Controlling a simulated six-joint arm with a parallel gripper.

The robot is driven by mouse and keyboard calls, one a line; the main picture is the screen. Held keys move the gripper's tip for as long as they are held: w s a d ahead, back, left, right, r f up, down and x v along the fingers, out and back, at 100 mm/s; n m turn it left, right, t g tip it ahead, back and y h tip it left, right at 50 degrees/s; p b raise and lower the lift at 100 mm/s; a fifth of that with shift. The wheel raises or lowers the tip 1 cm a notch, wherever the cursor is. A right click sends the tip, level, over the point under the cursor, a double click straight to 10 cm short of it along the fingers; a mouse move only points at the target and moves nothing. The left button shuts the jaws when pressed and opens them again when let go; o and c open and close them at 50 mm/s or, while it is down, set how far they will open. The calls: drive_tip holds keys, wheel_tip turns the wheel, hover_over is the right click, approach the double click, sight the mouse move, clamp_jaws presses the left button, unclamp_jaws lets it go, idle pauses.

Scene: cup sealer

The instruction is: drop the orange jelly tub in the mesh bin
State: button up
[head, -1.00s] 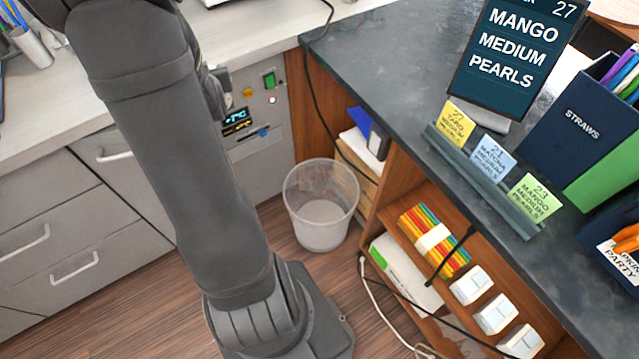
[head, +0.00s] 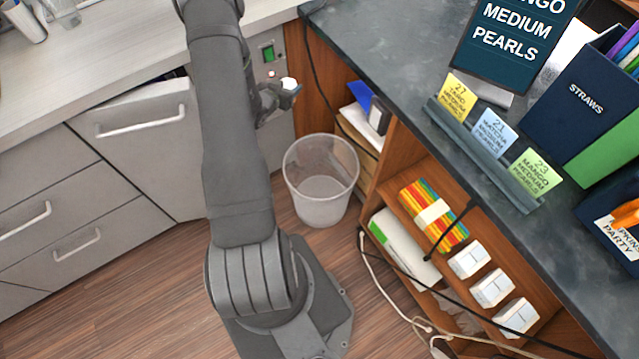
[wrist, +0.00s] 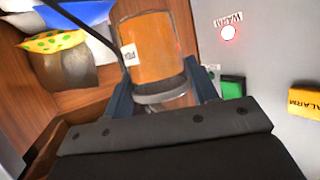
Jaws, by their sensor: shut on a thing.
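The orange jelly tub (wrist: 150,48) is between the two fingers of my gripper (wrist: 162,88) in the wrist view, with its clear rim near the palm and a small white label on its side. In the head view my gripper (head: 279,94) is shut on it in front of the grey cabinet, and only a small pale part of the tub (head: 288,83) shows. The mesh bin (head: 320,207) stands upright on the floor, below and to the right of my gripper in the picture. Its visible inside looks empty.
A dark counter (head: 400,70) with a sign and card holder rises right of the bin, above open shelves (head: 395,205). A black cable hangs beside the bin. Grey drawers (head: 130,130) stand left. The wrist view shows a green button (wrist: 232,90) and an alarm button (wrist: 304,101).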

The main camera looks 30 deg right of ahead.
drive_tip(key=s+d+f+m+g+h, duration=0.1)
drive_tip(key=s+d+f+m+g, duration=0.1)
drive_tip(key=s+f, duration=0.4)
drive_tip(key=s+d+f+m+g+h, duration=0.1)
drive_tip(key=s+d+f+m+g, duration=0.2)
drive_tip(key=f, duration=1.2)
drive_tip(key=shift+s+d+g, duration=0.4)
drive_tip(key=shift+s+d, duration=0.35)
drive_tip(key=shift+s, duration=1.1)
drive_tip(key=shift+f, duration=0.1)
drive_tip(key=o, duration=1.1)
drive_tip(key=shift+o, duration=0.2)
drive_tip(key=v, duration=1.7)
drive_tip(key=shift+a, duration=0.3)
